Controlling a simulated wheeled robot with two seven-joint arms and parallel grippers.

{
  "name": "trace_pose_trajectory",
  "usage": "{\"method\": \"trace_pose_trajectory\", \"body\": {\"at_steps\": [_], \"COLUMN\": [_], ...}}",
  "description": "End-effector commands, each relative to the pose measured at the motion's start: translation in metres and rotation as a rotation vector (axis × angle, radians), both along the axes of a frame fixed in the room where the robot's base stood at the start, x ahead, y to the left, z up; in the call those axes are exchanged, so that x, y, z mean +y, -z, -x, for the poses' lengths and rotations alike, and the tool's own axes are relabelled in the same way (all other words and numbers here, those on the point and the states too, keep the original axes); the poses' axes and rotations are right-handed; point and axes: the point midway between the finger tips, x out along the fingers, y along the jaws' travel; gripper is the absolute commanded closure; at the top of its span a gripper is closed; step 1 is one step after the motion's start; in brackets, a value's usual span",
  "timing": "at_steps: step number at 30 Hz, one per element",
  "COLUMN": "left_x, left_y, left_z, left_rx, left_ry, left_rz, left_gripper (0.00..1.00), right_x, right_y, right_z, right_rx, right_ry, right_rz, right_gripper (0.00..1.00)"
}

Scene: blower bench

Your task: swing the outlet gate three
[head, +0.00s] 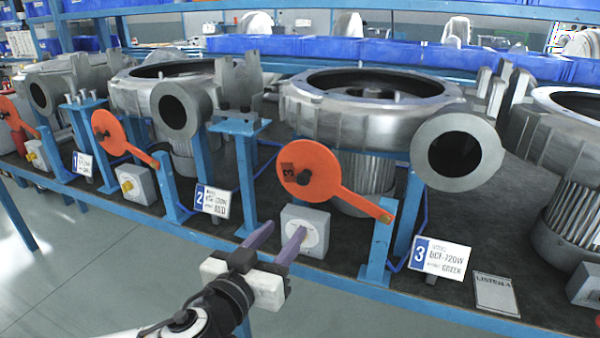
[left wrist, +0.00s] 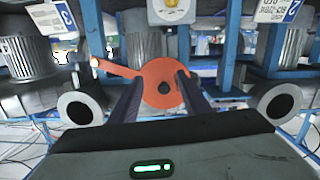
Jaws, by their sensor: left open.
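Gate three is an orange disc (head: 301,166) marked 3, with a dark knob and an arm running down right to a brass-coloured pin (head: 385,217) on a blue post. The disc lies left of blower three's round outlet (head: 456,153), which is uncovered. My left gripper (head: 279,236) is open and empty, below and in front of the disc. In the left wrist view, the orange disc (left wrist: 160,75) and its knob show between and beyond the two fingers (left wrist: 159,84), with its arm going left. Whether the fingers touch it cannot be told. My right gripper is not in view.
A grey box with a white dial (head: 305,231) stands just behind my left fingers. The number 3 sign (head: 440,256) is to the right. Gate two's orange disc (head: 110,132) is to the left. Blue posts and the bench's front edge (head: 330,278) are close by.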

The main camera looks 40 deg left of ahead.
Motion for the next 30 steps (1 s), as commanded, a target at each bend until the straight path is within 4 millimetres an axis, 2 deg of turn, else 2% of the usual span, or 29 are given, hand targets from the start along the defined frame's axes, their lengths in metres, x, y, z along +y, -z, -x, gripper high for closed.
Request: {"method": "trace_pose_trajectory", "body": {"at_steps": [1,3,5,16,18,22,30], "left_x": [0.002,0.004,0.005,0.011,0.015,0.021,0.028], "left_y": [-0.025,-0.041,-0.047,-0.043,-0.049,-0.052,-0.049], "left_z": [0.000,0.000,-0.001,-0.025,-0.038,-0.060,-0.094], "left_rx": [-0.054,-0.102,-0.123,-0.135,-0.129,-0.128,-0.124], "left_ry": [-0.007,-0.015,-0.020,-0.020,-0.024,-0.024,-0.022], "left_rz": [0.012,0.033,0.044,0.046,0.046,0.047,0.048], "left_gripper": [0.57,0.57,0.57,0.57,0.57,0.57,0.57], "right_x": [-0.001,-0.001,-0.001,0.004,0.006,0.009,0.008], "right_y": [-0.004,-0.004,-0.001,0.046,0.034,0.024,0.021], "right_z": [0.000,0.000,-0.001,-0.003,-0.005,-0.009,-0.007], "right_rx": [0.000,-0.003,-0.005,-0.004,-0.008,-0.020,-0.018], "right_ry": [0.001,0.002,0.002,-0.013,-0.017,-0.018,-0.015], "right_rz": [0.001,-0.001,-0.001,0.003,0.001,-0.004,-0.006], "right_gripper": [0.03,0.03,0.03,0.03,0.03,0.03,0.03]}}
